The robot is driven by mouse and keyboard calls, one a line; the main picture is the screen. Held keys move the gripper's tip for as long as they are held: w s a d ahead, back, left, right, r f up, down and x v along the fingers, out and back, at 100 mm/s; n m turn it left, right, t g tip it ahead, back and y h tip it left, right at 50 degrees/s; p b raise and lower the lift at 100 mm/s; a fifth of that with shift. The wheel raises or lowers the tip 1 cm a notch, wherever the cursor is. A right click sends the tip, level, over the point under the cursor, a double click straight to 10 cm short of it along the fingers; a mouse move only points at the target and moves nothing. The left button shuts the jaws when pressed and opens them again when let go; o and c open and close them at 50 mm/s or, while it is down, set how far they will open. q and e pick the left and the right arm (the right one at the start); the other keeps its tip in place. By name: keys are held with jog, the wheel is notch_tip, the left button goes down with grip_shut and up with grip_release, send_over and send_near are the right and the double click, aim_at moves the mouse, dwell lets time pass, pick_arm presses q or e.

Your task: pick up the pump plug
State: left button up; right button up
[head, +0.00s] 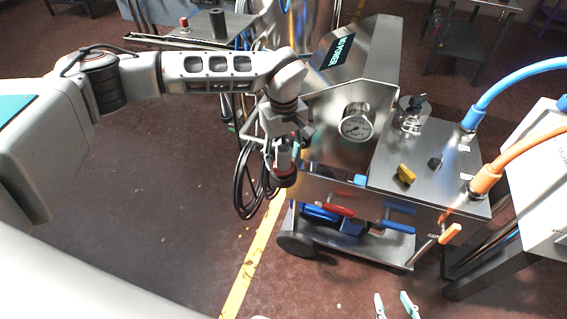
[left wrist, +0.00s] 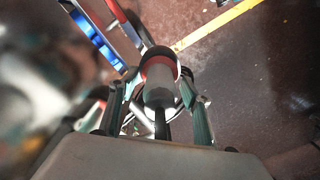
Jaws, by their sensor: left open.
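The pump plug (head: 284,160) is a grey cylinder with a red ring and a dark end. It is upright at the left side of the steel pump machine, with a black cable beside it. My left gripper (head: 280,143) is open around its upper part. In the left wrist view the plug (left wrist: 159,84) stands between the two spread fingers, with a gap visible on at least one side. What the plug's lower end rests on is hidden. My right gripper (head: 394,304) shows only as two teal fingertips at the bottom edge, set apart and empty.
The looped black cable (head: 243,185) hangs by my left gripper. Floor at left is clear, beside a yellow line (head: 250,262).

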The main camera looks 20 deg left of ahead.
pick_arm(q)
grip_shut()
jog(key=shift+r, duration=0.2)
